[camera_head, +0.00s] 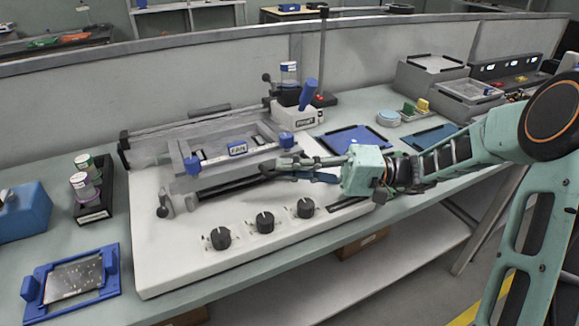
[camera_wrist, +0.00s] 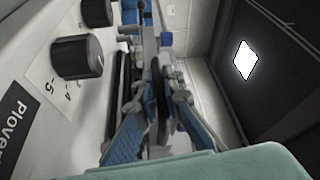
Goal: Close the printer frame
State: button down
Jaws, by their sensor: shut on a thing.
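The printer (camera_head: 165,262) is a wide white base on the bench with black knobs along its front. Its grey printer frame (camera_head: 215,174) carries blue knobs and a blue label and lies over the middle of the base. The frame looks low and close to flat, but I cannot tell if a gap is left under it. My gripper (camera_head: 283,168) reaches in from the right at the frame's right front side. In the wrist view my gripper (camera_wrist: 158,85) has its fingers shut on a dark bar-like part of the frame. The exact contact is partly hidden by the fingers.
A white unit with a blue lever (camera_head: 308,95) stands behind the frame's right side. Blue trays (camera_head: 352,139) and grey boxes (camera_head: 432,72) are to the right. A blue fixture with a plate (camera_head: 73,279) and a jar rack (camera_head: 92,195) are at left.

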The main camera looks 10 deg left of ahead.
jog(key=c, duration=2)
grip_release()
jog(key=shift+c, duration=0.2)
jog(key=shift+d, duration=0.1)
jog(key=v, duration=1.2)
